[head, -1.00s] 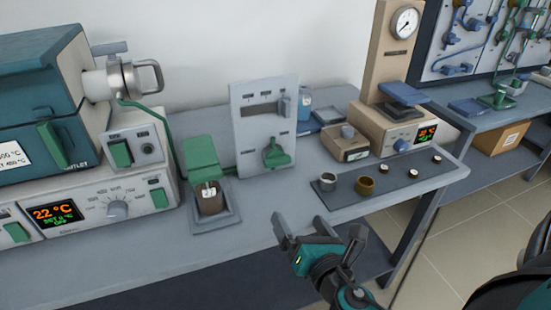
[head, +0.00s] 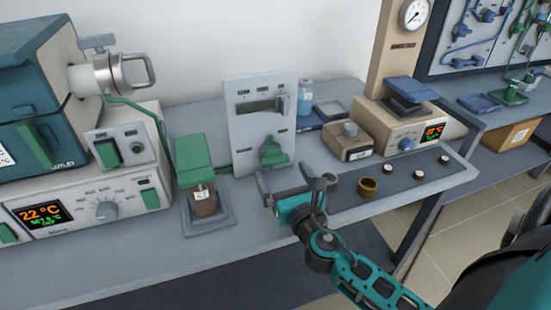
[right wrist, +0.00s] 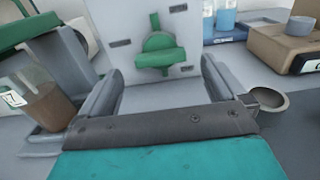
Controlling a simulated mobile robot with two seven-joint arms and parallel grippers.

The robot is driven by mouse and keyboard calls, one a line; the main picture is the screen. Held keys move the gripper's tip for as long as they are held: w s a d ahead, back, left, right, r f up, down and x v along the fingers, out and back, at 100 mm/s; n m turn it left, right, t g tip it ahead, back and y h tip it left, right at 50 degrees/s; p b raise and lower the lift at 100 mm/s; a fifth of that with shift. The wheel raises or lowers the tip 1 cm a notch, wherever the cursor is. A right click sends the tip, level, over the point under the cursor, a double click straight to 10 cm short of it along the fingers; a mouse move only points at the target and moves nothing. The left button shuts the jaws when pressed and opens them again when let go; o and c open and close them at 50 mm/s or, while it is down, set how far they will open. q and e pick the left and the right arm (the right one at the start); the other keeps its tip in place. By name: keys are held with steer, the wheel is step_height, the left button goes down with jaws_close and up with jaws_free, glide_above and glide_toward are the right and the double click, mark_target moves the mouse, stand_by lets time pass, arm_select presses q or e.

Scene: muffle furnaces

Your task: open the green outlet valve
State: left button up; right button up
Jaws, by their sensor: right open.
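The green valve (head: 273,152) is low on an upright grey panel (head: 245,130) on the bench. In the right wrist view the green valve (right wrist: 160,52) is ahead, between and beyond my fingers, with a broad crosswise handle and a narrow upright part. My right gripper (head: 283,172) is open and empty in front of the panel, apart from the valve. Its two grey fingers flank the lower panel in the right wrist view (right wrist: 155,85). My left gripper is not in view.
A green-topped holder with a brown jar (head: 205,203) stands left of the panel. A dark tray (head: 405,186) with small cups lies to the right; a grey cup (right wrist: 268,99) is close to my right finger. A furnace (head: 75,200) fills the left.

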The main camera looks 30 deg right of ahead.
mark_target(277, 164)
steer(key=shift+x, duration=2.8)
steer(key=c, duration=1.1)
